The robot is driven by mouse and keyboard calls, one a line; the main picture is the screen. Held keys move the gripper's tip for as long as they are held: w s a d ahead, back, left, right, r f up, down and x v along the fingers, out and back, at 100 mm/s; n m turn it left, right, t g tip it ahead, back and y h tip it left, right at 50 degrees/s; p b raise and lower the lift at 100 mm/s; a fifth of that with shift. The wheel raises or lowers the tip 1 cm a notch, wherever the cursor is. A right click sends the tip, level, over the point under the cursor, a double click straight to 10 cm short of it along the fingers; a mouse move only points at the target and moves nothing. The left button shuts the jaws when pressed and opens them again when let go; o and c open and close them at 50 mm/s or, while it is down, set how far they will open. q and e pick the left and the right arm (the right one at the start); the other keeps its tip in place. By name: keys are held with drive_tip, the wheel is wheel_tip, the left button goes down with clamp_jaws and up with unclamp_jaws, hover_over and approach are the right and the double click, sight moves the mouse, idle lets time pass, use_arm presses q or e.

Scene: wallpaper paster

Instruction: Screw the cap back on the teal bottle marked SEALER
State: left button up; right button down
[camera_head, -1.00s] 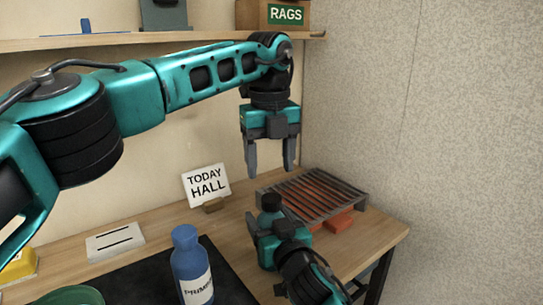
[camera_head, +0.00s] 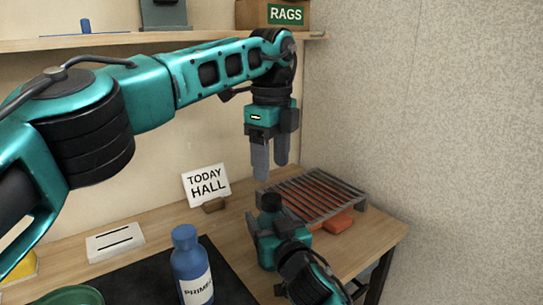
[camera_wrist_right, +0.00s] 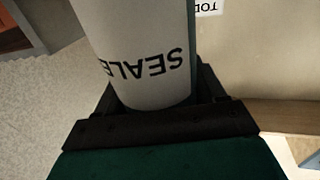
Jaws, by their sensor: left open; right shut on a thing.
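The teal bottle (camera_head: 267,252) stands at the right of the workbench in the head view, mostly hidden by my right gripper. A dark cap (camera_head: 271,201) sits on its top; I cannot tell how tight it is. In the right wrist view the bottle's white label (camera_wrist_right: 145,50) shows SEALER upside down, partly cut off. My right gripper (camera_head: 270,228) is shut around the bottle; its dark jaws also show in the wrist view (camera_wrist_right: 160,115). My left gripper (camera_head: 270,171) is open and empty, fingers pointing down, above the cap and apart from it.
A metal grill rack (camera_head: 318,194) with an orange block (camera_head: 338,222) lies behind and right of the bottle. A TODAY HALL sign (camera_head: 206,186) stands behind left. A blue PRIMER bottle (camera_head: 190,262) stands on the dark mat (camera_head: 228,280). The shelf (camera_head: 200,38) holds a RAGS box (camera_head: 258,14).

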sight(271, 198)
use_arm(q)
wheel_tip(271, 198, down, 8)
drive_tip(key=shift+r, duration=0.15)
idle(0.4)
drive_tip(key=c, duration=1.1)
drive_tip(key=m, duration=2.4)
drive_tip(key=shift+m, duration=0.4)
drive_tip(key=m, duration=0.4)
drive_tip(key=o, duration=1.3)
drive_tip(key=shift+c, duration=0.2)
